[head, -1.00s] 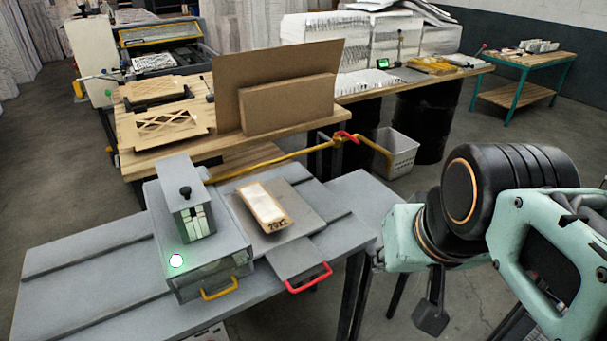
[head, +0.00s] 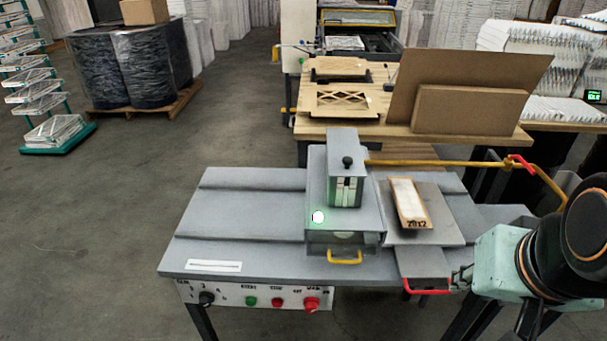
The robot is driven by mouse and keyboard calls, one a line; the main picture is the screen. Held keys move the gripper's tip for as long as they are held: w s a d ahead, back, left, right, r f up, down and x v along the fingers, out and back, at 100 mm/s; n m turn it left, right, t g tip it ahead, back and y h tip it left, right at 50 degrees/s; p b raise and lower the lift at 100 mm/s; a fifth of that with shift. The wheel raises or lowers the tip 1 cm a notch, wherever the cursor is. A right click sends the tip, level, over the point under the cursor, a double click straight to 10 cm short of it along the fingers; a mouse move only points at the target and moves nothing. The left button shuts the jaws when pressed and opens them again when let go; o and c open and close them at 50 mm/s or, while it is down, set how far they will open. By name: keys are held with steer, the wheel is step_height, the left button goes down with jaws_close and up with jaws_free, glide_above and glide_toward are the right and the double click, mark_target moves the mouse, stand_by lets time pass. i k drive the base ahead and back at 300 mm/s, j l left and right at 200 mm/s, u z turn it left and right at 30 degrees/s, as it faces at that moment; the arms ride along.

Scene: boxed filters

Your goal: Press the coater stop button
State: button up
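The coater (head: 240,214) is a grey bench machine with a hooded box (head: 344,185) and a lit white-green lamp (head: 318,217). Its front panel (head: 238,297) hangs below the near edge. The panel has a black knob (head: 206,298), a green button (head: 250,301), a small red button (head: 278,303) and a larger red button (head: 312,304). The labels are too small to read surely, so I cannot tell which red button is stop. My gripper (head: 461,279) is at the right, near the red handle and well away from the panel. Its fingers are unclear.
A red handle (head: 427,291) and a yellow handle (head: 344,258) stick out in front. A framed filter piece (head: 409,203) lies on the right plate. A yellow pipe (head: 440,163) crosses behind it. The floor in front and left of the coater is clear.

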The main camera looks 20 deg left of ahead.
mark_target(278, 302)
steer(key=u, duration=1.5)
steer(key=k+l, duration=0.15)
steer(key=i+j+z, duration=0.15)
